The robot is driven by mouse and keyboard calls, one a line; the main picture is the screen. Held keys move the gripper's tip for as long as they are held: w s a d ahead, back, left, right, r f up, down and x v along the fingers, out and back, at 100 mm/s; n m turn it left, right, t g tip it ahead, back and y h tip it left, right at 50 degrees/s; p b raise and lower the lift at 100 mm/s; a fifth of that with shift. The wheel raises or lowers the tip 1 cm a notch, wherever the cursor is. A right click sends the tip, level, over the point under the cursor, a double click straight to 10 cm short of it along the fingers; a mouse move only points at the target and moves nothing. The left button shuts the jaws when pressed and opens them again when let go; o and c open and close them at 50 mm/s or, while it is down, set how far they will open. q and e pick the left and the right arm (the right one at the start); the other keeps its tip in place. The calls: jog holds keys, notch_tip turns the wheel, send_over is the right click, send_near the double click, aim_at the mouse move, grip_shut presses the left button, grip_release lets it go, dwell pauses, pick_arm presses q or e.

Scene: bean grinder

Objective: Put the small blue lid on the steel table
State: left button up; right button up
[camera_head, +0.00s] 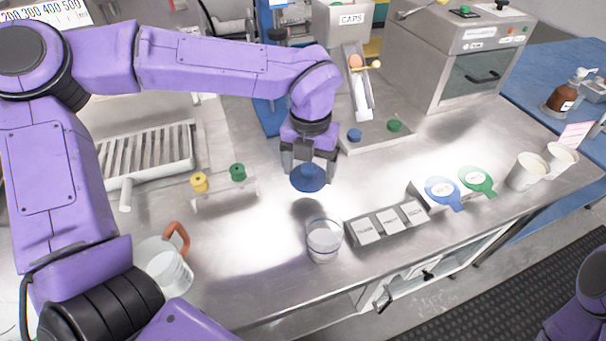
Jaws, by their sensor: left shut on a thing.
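My left gripper (308,165) is shut on a blue lid (308,179), a round disc below the fingers. The lid hangs above the steel table (260,265), with a dark shadow on the tabletop just below it in the picture. A clear glass jar (324,241) stands on the table below and slightly right of the lid, apart from it. My right gripper is out of view.
A grey box (387,224) with labelled sections lies right of the jar. Yellow (199,182) and green (238,172) knobs stand left. A jug (168,270) is at lower left.

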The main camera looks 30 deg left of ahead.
aim_at(302, 180)
pick_arm(q)
jog(key=shift+s+a+f, duration=0.15)
jog(key=shift+a+f, duration=0.4)
jog(key=shift+a, duration=0.1)
jog(key=f, duration=0.4)
jog(key=shift+w+a, duration=0.3)
jog(key=shift+w, duration=0.1)
jog(key=shift+s, duration=0.1)
jog(key=shift+f, duration=0.2)
jog(key=o, duration=0.9)
notch_tip(302, 180, up, 12)
jog(key=shift+r+p, duration=0.15)
jog(key=shift+p, duration=0.15)
